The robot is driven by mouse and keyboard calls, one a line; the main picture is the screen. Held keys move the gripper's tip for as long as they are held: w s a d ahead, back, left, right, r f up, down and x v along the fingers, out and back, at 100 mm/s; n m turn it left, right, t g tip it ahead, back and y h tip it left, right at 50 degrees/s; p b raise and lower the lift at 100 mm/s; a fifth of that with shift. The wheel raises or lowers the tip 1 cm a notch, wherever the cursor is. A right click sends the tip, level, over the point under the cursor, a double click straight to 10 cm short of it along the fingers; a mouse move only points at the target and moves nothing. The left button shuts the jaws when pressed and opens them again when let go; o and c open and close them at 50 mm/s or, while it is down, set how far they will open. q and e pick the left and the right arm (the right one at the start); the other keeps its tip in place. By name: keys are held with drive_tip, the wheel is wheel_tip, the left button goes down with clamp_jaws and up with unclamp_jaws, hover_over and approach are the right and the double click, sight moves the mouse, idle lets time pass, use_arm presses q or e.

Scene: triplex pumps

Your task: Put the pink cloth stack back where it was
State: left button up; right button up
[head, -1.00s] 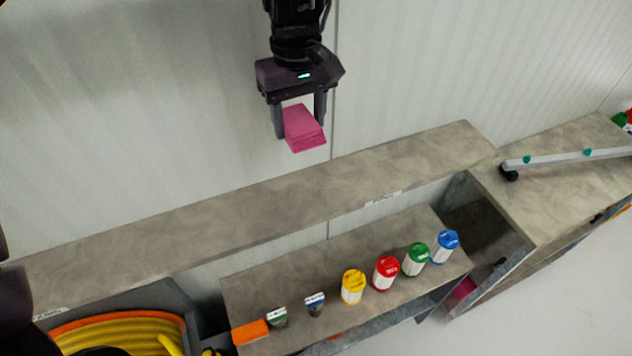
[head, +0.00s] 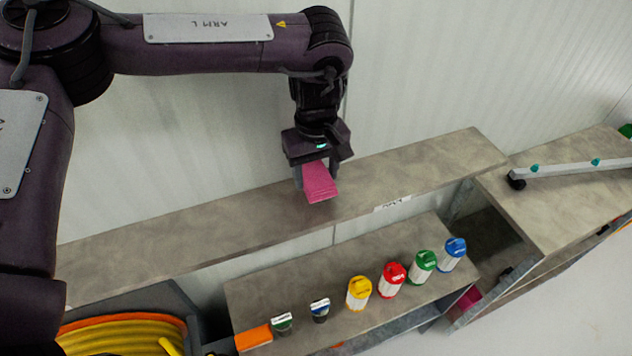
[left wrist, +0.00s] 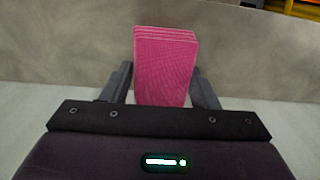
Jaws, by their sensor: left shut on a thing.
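The pink cloth stack (head: 320,184) is held between the fingers of my left gripper (head: 318,178). In the head view it shows over the long upper shelf, in front of the wall. I cannot tell whether its underside touches the shelf. In the left wrist view the stack (left wrist: 166,65) stands out between the two dark fingers, its layered edge at the far end. My left gripper is shut on it. My right gripper is not in view.
The long upper shelf (head: 200,226) is bare around the stack. The lower shelf (head: 335,258) holds several colored-lid canisters, two small containers and an orange block (head: 254,338). A metal bar (head: 570,167) lies on the right cabinet (head: 555,205). A yellow hose coil (head: 120,335) is at lower left.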

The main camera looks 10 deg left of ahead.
sight(316, 185)
use_arm(q)
wheel_tip(316, 185, down, 3)
drive_tip(key=shift+f+p, duration=0.15)
drive_tip(key=shift+p, duration=0.3)
drive_tip(key=shift+f, duration=0.25)
drive_tip(key=o, duration=1)
drive_tip(key=shift+f, duration=0.1)
drive_tip(key=shift+c, duration=0.2)
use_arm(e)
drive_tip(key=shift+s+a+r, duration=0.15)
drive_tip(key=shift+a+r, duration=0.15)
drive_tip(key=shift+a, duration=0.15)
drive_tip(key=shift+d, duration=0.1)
